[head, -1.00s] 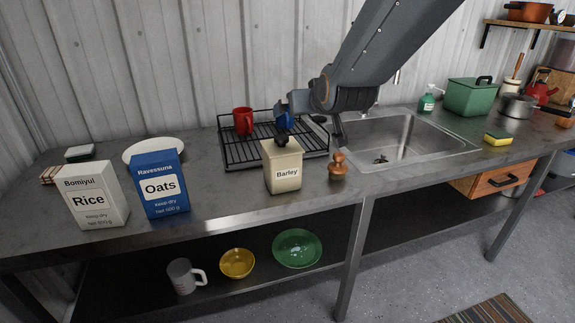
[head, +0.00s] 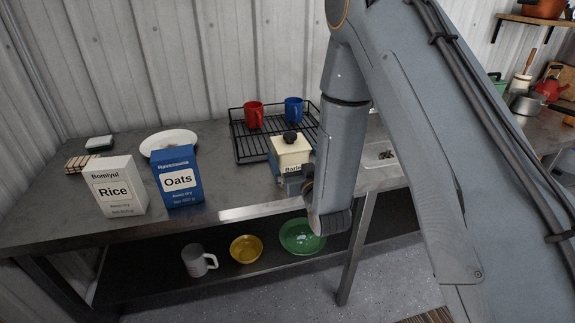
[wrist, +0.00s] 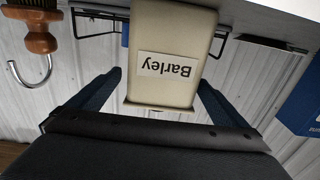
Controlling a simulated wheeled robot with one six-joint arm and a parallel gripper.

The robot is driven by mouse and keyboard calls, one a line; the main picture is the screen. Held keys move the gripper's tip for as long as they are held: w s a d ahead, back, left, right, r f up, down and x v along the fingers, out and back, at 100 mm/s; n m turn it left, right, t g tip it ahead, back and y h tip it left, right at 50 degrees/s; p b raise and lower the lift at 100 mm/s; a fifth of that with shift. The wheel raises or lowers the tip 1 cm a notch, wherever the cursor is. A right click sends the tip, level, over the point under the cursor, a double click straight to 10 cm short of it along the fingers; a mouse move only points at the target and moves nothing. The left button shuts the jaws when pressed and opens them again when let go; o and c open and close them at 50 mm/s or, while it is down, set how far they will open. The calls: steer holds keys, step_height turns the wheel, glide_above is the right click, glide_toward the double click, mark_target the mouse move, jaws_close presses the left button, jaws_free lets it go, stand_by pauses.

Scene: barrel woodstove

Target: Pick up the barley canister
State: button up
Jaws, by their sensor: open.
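The cream barley canister (head: 290,153) with a dark knob stands upright on the metal counter, in front of the drying rack. My gripper (head: 293,182) is low in front of it and hides its lower part. In the wrist view the canister (wrist: 172,50) appears upside down, its label facing me. My open gripper (wrist: 160,80) has one finger to each side of the canister's near edge. Clear gaps show between fingers and canister, and nothing is held.
The blue oats box (head: 178,178) and white rice box (head: 114,187) stand to the left. The black rack (head: 250,146) behind holds a red mug (head: 253,114) and a blue mug (head: 294,110). A brown turned piece (wrist: 38,35) is beside the canister. My arm hides most of the sink.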

steer(key=shift+s+d+f, duration=0.15)
steer(key=shift+s+f, duration=0.05)
steer(key=shift+f, duration=0.25)
steer(key=shift+w, duration=0.2)
steer(key=p+x, duration=0.1)
steer(key=x, duration=0.1)
steer(key=p+x, duration=0.1)
steer(key=x, duration=0.1)
steer(key=p+x, duration=0.1)
steer(key=x, duration=0.1)
steer(key=shift+w+a+p, duration=0.15)
steer(key=shift+a+p, duration=0.2)
steer(key=shift+w+a, duration=0.1)
steer(key=shift+w, duration=0.3)
steer(key=c, duration=1.4)
steer(key=shift+c, duration=1.3)
